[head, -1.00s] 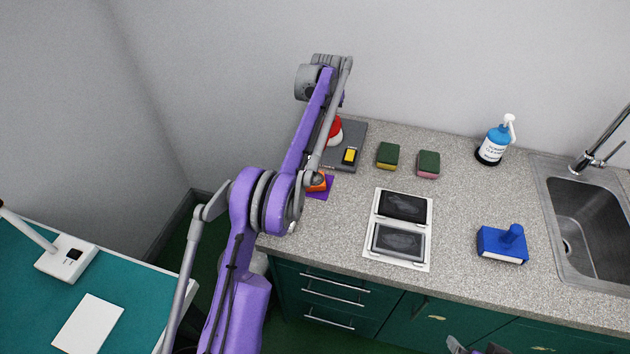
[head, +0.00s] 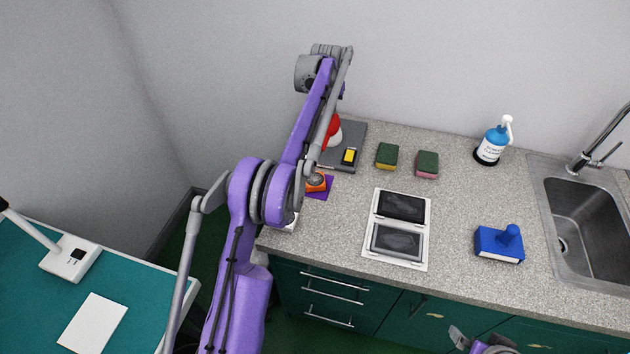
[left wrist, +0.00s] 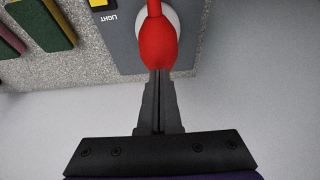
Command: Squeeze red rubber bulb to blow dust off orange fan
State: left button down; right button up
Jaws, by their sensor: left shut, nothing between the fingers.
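A red rubber bulb (head: 333,128) with a white part sits on a grey panel at the back of the counter, partly behind my left arm. In the left wrist view the bulb (left wrist: 158,45) is just ahead of my left gripper (left wrist: 159,76). The gripper's fingers are together with nothing between them, tips close to the bulb's near end; I cannot tell if they touch. The orange fan (head: 316,183) lies on a purple square (head: 327,190), partly hidden by my left arm. Part of my right gripper (head: 466,340) shows at the bottom edge; its jaws are unclear.
The grey panel (head: 354,135) has a yellow switch (head: 349,157). Two sponges (head: 387,155) (head: 427,164), a white double-framed tray (head: 426,232), a blue brush-like block (head: 500,245), a soap bottle (head: 492,143) and a sink (head: 582,215) are on the counter. Bare counter lies between them.

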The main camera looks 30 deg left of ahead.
aim_at(331, 118)
pick_arm(q)
jog(key=shift+f, duration=0.15)
jog(key=shift+f+b, duration=0.45)
jog(key=shift+f, duration=1.15)
jog(key=shift+r+p, duration=0.8)
jog(key=shift+r, duration=1)
pick_arm(e)
jog(key=shift+w+r, duration=0.35)
jog(key=shift+r, duration=0.15)
jog(key=shift+s, duration=0.15)
pick_arm(q)
jog(key=shift+f, duration=0.2)
pick_arm(e)
jog(key=shift+f, duration=0.1)
pick_arm(q)
jog(key=shift+f+b, duration=0.45)
jog(key=shift+f, duration=1.1)
jog(key=shift+r+p, duration=0.7)
jog(key=shift+r, duration=1)
pick_arm(e)
jog(key=shift+w+r, duration=0.35)
jog(key=shift+r, duration=0.15)
jog(key=shift+s, duration=0.1)
